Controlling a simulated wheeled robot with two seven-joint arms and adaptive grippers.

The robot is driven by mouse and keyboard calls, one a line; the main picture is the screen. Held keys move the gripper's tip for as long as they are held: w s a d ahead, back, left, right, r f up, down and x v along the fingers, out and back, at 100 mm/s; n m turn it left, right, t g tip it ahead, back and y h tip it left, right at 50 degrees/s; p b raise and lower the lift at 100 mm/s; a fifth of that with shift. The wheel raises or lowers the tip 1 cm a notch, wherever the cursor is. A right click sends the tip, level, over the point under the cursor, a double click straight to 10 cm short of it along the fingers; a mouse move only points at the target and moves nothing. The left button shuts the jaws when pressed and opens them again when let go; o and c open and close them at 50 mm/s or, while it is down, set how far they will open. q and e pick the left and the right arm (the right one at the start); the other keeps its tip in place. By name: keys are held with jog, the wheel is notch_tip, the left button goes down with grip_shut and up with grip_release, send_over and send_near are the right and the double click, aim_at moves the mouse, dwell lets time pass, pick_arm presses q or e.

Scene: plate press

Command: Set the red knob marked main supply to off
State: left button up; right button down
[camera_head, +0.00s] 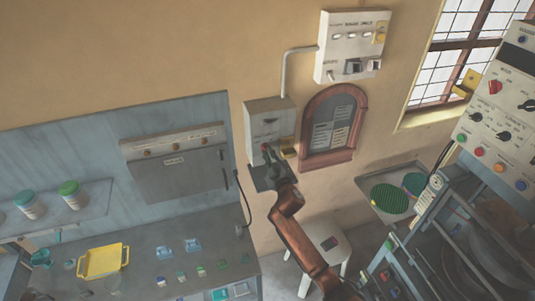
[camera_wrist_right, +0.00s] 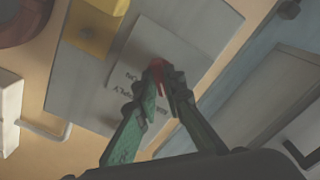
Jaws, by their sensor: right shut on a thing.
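The red knob (camera_wrist_right: 157,66) sits on a grey wall box (camera_wrist_right: 85,78) with a pale label plate. Part of the lettering shows upside down, with "ON" and "SUPPLY" beside the knob. The green fingers of my right gripper (camera_wrist_right: 166,75) are shut on the knob and hide much of it, so its exact setting cannot be told. In the head view the grey box (camera_head: 268,117) is on the wall at the middle, with my right gripper (camera_head: 267,155) at its lower front. My left gripper is not in view.
A yellow block (camera_head: 288,149) sticks out close to the gripper, at the box's lower right. A brown arched board (camera_head: 307,158) hangs just right. A white switch panel (camera_head: 353,47) is above. A grey bench (camera_head: 140,262) with a yellow tray (camera_head: 103,261) stands left; a stool (camera_head: 320,244) below.

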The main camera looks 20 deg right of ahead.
jog(key=c, duration=2)
grip_release()
jog(key=s, duration=1.2)
jog(key=shift+d, duration=0.2)
